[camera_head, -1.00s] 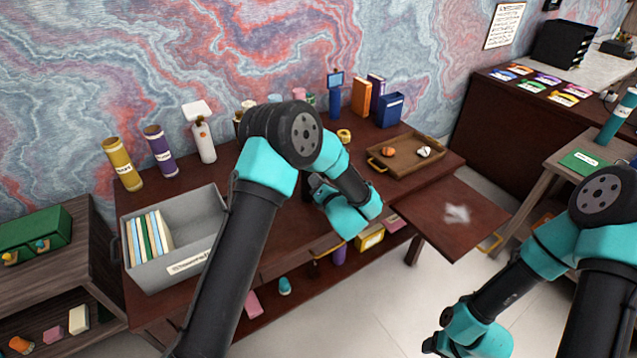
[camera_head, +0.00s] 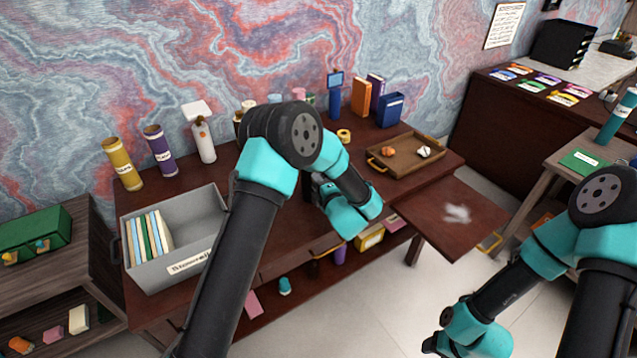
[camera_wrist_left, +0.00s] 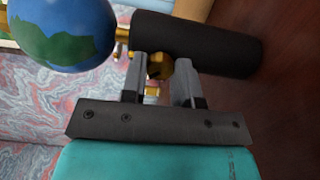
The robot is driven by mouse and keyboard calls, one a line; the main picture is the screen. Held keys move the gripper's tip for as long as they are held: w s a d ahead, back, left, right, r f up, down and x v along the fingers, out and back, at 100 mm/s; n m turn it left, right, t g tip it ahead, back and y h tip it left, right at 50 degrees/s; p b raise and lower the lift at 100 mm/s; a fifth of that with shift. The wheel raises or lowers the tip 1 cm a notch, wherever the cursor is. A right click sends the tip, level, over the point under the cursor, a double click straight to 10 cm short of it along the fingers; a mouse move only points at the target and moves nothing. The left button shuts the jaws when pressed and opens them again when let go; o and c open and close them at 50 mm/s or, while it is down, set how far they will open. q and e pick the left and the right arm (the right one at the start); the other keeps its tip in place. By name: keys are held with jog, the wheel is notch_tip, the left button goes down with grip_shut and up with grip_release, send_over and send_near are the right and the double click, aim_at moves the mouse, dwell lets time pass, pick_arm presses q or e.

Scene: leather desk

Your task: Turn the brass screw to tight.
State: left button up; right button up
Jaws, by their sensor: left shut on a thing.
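The brass screw (camera_wrist_left: 158,67) shows in the left wrist view, set against a dark cylindrical base (camera_wrist_left: 215,45). My left gripper (camera_wrist_left: 160,72) is shut on it, with one grey finger on each side. A blue and green globe (camera_wrist_left: 62,32) joins the base by a brass stem. In the head view my left arm reaches over the desk (camera_head: 285,235) and hides the screw, the globe and the gripper's fingers. My right arm hangs at the lower right, and its gripper's fingers do not show.
A grey bin (camera_head: 205,215) with upright files stands left on the desk. A wooden tray (camera_head: 440,150) with small items is at the right. Bottles and boxes line the back. A brown side panel (camera_head: 425,210) juts out at the front right.

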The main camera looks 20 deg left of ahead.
pick_arm(q)
jog(key=m, duration=0.9)
dwell(0.4)
jog(key=o, duration=0.9)
jog(key=v, duration=1.7)
jog(key=shift+s+d, duration=0.15)
jog(key=shift+s, duration=0.05)
jog(key=shift+w+f+m, duration=0.1)
jog(key=shift+m, duration=0.2)
